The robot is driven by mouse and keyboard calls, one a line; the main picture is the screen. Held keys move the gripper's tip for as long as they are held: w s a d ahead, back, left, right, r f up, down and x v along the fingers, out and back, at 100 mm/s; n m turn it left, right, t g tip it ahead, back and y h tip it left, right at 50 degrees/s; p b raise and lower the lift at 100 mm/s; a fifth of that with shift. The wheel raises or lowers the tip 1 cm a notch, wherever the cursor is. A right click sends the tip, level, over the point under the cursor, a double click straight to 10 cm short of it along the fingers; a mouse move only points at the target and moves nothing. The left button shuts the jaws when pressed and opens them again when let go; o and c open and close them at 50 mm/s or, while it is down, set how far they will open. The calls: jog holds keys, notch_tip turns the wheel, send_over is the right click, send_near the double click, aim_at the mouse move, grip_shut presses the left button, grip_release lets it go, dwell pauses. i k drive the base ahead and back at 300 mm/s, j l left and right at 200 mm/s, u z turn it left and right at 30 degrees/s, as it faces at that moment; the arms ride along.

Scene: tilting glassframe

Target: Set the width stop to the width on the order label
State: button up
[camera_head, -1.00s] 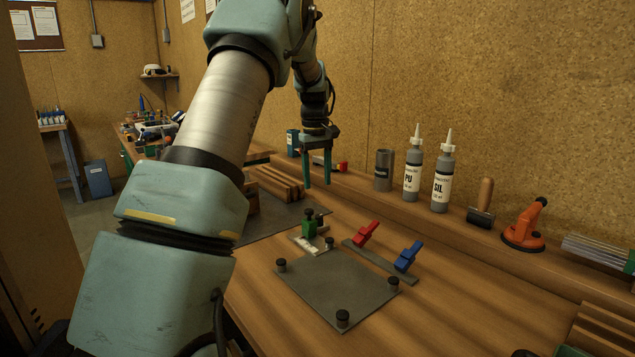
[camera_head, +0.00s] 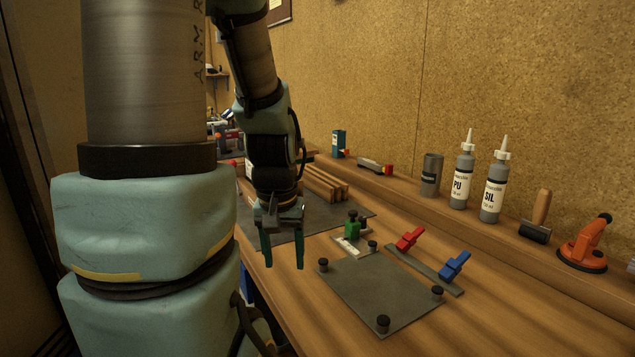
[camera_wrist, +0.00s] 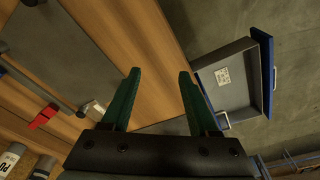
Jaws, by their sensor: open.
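A green block with a black knob (camera_head: 352,226), which looks like the width stop, sits by a white scale strip (camera_head: 347,245) behind the grey plate. The strip also shows at the left of the wrist view (camera_wrist: 94,108); its marks are too small to read. A small white label (camera_wrist: 222,76) lies inside an open grey drawer with a blue front (camera_wrist: 266,70); its writing is unreadable, and I cannot tell if it is the order label. My gripper (camera_head: 284,266) is open and empty, left of the stop and apart from it, above the bench's front edge.
The grey plate (camera_head: 380,292) carries black knobs at its corners. Red (camera_head: 409,239) and blue (camera_head: 454,265) clamps stand on a bar right of the stop. Bottles (camera_head: 462,180), a roller (camera_head: 537,218) and an orange suction lifter (camera_head: 583,245) line the back. Wood strips (camera_head: 325,184) lie behind my gripper.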

aim_at(352, 228)
jog(key=i+j+u, duration=0.15)
jog(key=j+u, duration=0.25)
jog(key=i+j+u, duration=0.15)
jog(key=u, duration=0.3)
jog(key=i+j+u, duration=0.25)
jog(key=u, duration=0.15)
jog(key=j, duration=0.1)
